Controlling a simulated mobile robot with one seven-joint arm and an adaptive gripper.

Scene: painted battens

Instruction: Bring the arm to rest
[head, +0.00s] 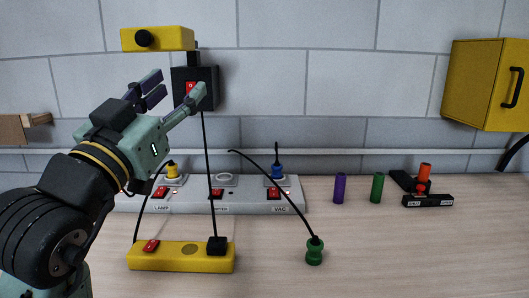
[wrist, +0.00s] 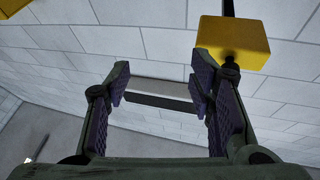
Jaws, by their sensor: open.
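My gripper (head: 172,97) is raised at the left in the head view, well above the counter, in front of or near a black wall box with a red switch (head: 208,88). Its fingers are spread apart with nothing between them. In the wrist view my gripper (wrist: 159,88) shows both purple-padded fingers wide apart, with tiled wall and a dark bar visible beyond the gap. In the head view my arm comes up from the lower left and hides part of the counter and wall there.
A grey outlet strip (head: 255,207) with red switches and yellow and blue plugs lies on the counter. A yellow strip (head: 180,260) holds a black plug. A green plug (head: 314,252), purple cylinder (head: 339,188) and green cylinder (head: 377,187) stand rightward. A yellow cabinet (head: 480,85) hangs at right.

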